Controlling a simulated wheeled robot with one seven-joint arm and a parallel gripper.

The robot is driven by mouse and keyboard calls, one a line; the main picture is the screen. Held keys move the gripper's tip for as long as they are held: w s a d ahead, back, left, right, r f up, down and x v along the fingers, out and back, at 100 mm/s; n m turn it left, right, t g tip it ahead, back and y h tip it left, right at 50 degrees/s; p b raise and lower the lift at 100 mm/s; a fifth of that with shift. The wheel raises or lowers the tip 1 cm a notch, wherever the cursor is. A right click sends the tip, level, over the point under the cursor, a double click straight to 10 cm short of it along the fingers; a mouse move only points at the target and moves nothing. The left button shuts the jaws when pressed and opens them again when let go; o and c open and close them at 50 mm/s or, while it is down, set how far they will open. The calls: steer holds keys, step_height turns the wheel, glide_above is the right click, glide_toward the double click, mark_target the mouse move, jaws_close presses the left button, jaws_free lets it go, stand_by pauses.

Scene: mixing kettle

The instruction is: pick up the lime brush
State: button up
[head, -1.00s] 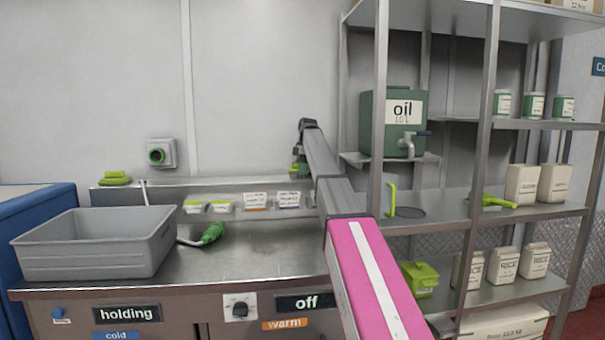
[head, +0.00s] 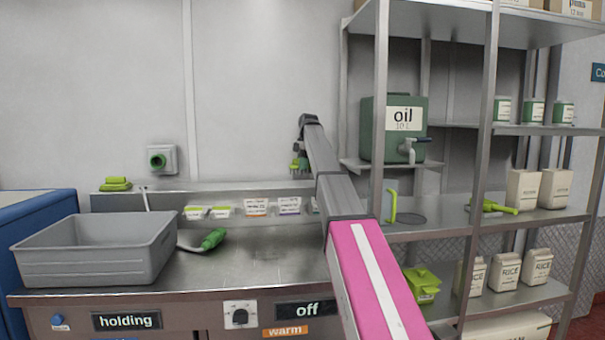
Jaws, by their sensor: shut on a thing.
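My gripper (head: 300,158) is at the far end of my outstretched arm, in front of the back wall, above the counter's rear ledge. It is small and partly hidden by the arm. It is shut on a small lime thing (head: 298,166), which looks like the lime brush. The held thing is apart from the label cards below it. Its full shape is too small to make out.
A grey bin (head: 95,265) stands on the counter's left. A green-handled tool (head: 212,239) lies beside it. Other lime items sit on the ledge (head: 116,184) and the right shelf (head: 490,207). Metal shelving with an oil container (head: 378,130) is close on the right.

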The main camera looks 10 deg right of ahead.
steer(key=s+a+r, duration=0.2)
steer(key=a+r, duration=0.4)
steer(key=a, duration=0.5)
steer(key=shift+s+a+r, duration=0.2)
steer(key=shift+s+r, duration=0.05)
steer(key=shift+r, duration=0.15)
steer(key=shift+o, duration=0.7)
